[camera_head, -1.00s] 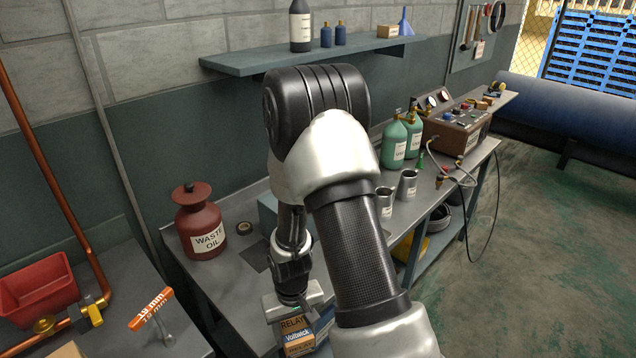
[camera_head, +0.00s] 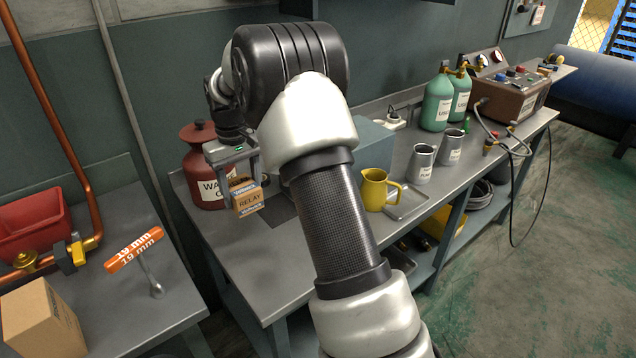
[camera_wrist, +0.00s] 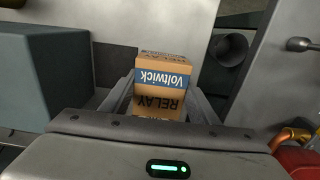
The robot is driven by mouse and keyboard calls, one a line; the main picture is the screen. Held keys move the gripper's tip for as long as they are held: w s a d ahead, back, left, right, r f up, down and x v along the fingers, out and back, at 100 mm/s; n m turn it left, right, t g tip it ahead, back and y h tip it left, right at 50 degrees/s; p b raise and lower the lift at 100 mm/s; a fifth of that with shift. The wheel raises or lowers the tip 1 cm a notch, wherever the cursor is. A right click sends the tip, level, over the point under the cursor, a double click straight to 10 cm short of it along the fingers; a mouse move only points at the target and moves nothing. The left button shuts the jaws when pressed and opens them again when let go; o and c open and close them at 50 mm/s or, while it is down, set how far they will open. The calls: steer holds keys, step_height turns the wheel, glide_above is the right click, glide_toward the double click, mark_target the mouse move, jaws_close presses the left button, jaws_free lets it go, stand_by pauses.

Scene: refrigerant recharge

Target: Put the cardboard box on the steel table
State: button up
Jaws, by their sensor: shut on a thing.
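A small brown cardboard box labelled RELAY (camera_head: 248,203), with a blue Voltwick band, hangs in my gripper (camera_head: 243,182). The jaws are shut on it; in the wrist view the box (camera_wrist: 161,84) sits between both fingers. In the head view it appears over the long grey metal workbench (camera_head: 250,266), just in front of the waste oil jar; its height above the top is hard to judge. A separate grey metal table (camera_head: 112,300) stands at the left. A larger plain cardboard box (camera_head: 42,318) stands on its near left corner.
The left table also bears a red bin (camera_head: 35,225) and an orange-tagged 19 mm tool (camera_head: 150,265). A dark red waste oil jar (camera_head: 200,160), a yellow jug (camera_head: 376,188) and two metal cups (camera_head: 422,163) stand on the workbench. Its near left part is clear.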

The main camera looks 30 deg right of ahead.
step_height(320, 180, down, 10)
steer(key=shift+f+b, duration=0.1)
steer(key=shift+b, duration=0.8)
steer(key=o, duration=1.1)
steer(key=shift+o, duration=0.2)
